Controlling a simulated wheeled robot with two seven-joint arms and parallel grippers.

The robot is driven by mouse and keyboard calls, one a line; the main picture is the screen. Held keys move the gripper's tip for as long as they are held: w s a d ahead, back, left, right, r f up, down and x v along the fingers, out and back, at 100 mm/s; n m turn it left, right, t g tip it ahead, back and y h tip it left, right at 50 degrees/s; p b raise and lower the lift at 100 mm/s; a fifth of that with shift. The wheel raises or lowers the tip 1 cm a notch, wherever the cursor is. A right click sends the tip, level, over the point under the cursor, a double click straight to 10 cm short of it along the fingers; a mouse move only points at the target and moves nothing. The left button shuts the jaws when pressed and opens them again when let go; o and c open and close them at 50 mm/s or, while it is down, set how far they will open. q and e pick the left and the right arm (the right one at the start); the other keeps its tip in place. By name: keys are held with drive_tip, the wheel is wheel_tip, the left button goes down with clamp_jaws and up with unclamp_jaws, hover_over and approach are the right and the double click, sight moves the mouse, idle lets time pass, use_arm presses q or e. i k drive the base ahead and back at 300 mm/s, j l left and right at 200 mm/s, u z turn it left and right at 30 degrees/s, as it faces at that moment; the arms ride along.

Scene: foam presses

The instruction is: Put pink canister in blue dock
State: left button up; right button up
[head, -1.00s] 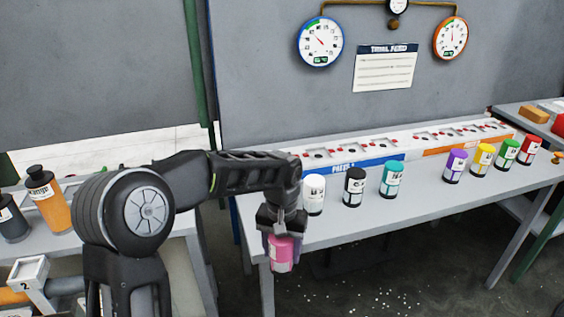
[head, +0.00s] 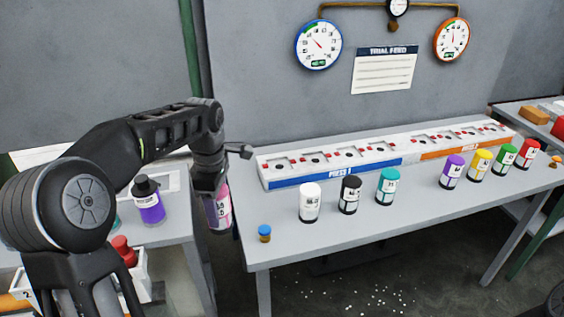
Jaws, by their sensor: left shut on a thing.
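The pink canister (head: 221,209) is held upright, slightly tilted, in my left gripper (head: 212,192), which is shut on it. The gripper partly covers its upper part. It hangs at the left end of the long grey table, left of the blue dock. The blue dock is the left half of the white rack, with a blue front strip (head: 300,181) labelled as a press and several sockets on top. No canister shows in its sockets. My right gripper is not in view.
White (head: 309,203), black (head: 350,195) and teal (head: 387,187) canisters stand in front of the blue dock. Purple, yellow, green and red ones stand before the orange dock (head: 450,148). A small blue-topped piece (head: 264,233) sits at the table's left front. A purple bottle (head: 149,202) stands left.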

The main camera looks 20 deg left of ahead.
sight(280, 167)
drive_tip(key=i, duration=1.35)
